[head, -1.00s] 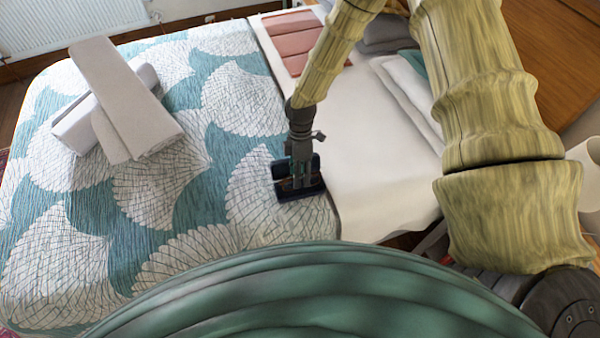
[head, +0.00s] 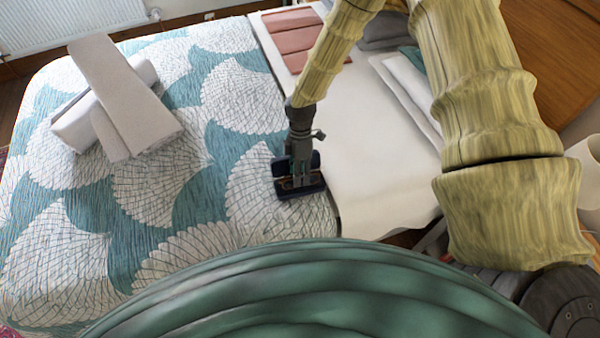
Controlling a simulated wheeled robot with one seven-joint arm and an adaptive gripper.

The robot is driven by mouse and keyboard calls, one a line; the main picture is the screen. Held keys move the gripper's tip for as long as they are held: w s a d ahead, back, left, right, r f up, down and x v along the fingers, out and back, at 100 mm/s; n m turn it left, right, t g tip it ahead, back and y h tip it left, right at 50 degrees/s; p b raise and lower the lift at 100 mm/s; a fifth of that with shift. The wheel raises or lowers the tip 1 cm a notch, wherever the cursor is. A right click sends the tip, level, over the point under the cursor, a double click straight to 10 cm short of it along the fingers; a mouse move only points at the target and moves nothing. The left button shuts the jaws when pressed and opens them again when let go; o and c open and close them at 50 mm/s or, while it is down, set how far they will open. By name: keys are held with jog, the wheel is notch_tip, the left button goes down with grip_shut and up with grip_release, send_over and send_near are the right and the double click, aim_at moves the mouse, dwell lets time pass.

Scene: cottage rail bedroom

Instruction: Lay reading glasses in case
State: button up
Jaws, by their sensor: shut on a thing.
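The dark glasses case (head: 299,193) lies open on the patterned bedspread, close to the white sheet's edge. My gripper (head: 298,182) points down into the case and is shut on the reading glasses (head: 290,183). The glasses show only as a thin brownish line at the fingertips, low over or inside the case's tray. I cannot tell whether they touch its bottom. The fingers hide much of the case's inside and part of its raised lid.
Grey folded or rolled textiles (head: 122,100) lie on the bedspread (head: 235,95) at the left. Pink folded cloths (head: 293,38) and white folded linen (head: 410,92) lie on the white sheet (head: 370,160). The bedspread left of the case is clear.

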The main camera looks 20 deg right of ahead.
jog(key=o, duration=0.9)
jog(key=v, duration=1.2)
